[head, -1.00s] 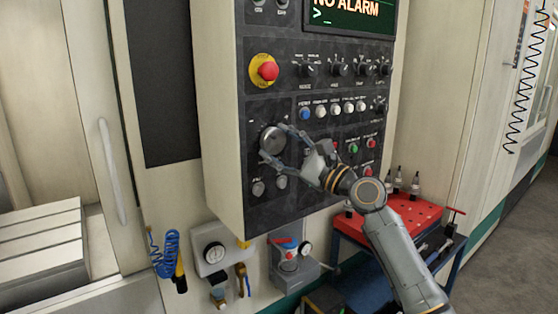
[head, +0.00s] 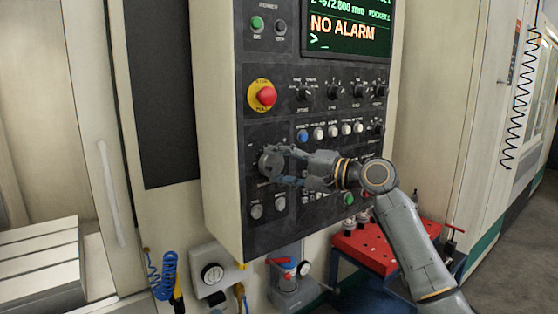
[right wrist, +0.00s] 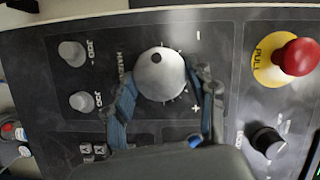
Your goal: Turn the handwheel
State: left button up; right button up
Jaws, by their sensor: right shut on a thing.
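The handwheel (head: 270,159) is a round grey knob on the black control panel, below the emergency stop. In the right wrist view the handwheel (right wrist: 160,74) shows its face with a small dark spot near the top, and + and - marks beside it. My right gripper (head: 276,163) reaches in from the right and is shut on the handwheel. In the right wrist view the fingers of my right gripper (right wrist: 164,88) lie on either side of the wheel's lower half. The fingers partly cover the wheel's edge. My left gripper is not in view.
A red emergency stop button (head: 266,96) sits just above the wheel. Two grey jog buttons (head: 256,211) lie just below it. Knobs and a row of small buttons (head: 332,131) are to the right. A red tool trolley (head: 370,249) stands below my arm.

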jog(key=shift+r+n+h+p, duration=0.2)
jog(key=shift+n+h+p, duration=0.4)
jog(key=shift+n, duration=0.5)
jog(key=shift+n+g+h+p, duration=0.35)
jog(key=shift+n+p, duration=0.2)
jog(key=shift+n, duration=0.25)
jog(key=shift+f, duration=0.1)
jog(key=o, duration=1.2)
jog(key=shift+c, duration=0.2)
jog(key=v, duration=1.2)
